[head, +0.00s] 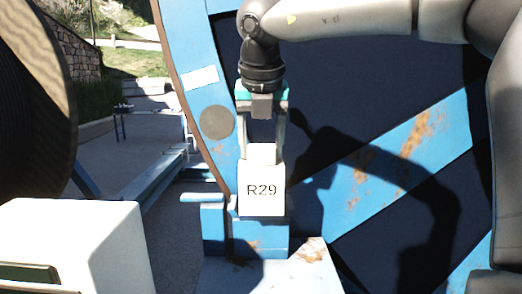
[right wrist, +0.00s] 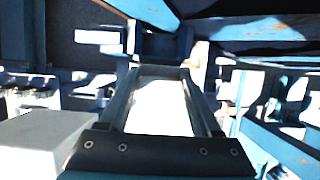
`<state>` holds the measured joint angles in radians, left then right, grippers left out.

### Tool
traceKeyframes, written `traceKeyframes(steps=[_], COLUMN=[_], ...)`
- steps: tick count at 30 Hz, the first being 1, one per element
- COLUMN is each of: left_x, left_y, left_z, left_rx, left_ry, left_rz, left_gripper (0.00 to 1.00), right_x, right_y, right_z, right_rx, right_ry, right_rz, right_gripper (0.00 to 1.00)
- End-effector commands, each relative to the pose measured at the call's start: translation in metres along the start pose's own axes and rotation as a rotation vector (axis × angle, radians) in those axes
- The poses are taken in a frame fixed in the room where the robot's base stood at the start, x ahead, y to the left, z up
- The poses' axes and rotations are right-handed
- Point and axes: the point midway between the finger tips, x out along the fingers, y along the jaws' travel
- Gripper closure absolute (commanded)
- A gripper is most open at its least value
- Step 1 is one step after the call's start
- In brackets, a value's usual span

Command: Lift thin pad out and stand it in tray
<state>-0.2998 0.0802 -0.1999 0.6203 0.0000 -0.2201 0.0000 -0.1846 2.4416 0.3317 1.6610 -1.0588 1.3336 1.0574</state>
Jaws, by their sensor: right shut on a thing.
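A white square pad marked R29 (head: 262,191), with a narrower tab at its top, stands upright near the middle of the head view. My right gripper (head: 263,148) points down and is shut on the tab from both sides. In the right wrist view, the white pad (right wrist: 160,106) fills the space between the two fingers. Blue steelwork (head: 245,236) is just below the pad; I cannot tell whether they touch. The pad's thickness does not show from the front. I cannot make out a tray for sure. My left gripper is not in view.
A large blue reel flange (head: 390,145) with rusty spokes stands close behind the pad. A grey round disc (head: 216,122) is on its rim. A white box (head: 75,235) stands at lower left, also in the right wrist view (right wrist: 42,140). Open paving lies beyond it.

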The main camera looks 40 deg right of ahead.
Motion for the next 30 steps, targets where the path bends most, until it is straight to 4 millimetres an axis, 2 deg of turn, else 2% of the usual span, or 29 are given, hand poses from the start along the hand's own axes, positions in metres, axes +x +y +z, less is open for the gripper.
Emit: traceKeyframes(steps=[1,6,15,21,30], left_x=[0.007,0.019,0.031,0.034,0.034], left_y=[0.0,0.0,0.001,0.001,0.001], left_z=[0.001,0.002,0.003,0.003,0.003], left_rx=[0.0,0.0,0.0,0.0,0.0], left_ry=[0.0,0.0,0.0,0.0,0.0], left_rz=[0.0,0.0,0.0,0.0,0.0], left_gripper=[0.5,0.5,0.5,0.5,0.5], right_x=[-0.004,-0.017,-0.036,-0.041,-0.042], right_y=[0.001,0.0,0.001,0.0,0.0], right_z=[-0.01,-0.042,-0.083,-0.095,-0.097], right_rx=[-0.002,-0.002,0.001,0.001,0.002], right_ry=[-0.01,-0.01,-0.009,-0.007,-0.006], right_rz=[0.005,0.003,0.004,0.003,0.003], right_gripper=[1.0,1.0,1.0,1.0,1.0])
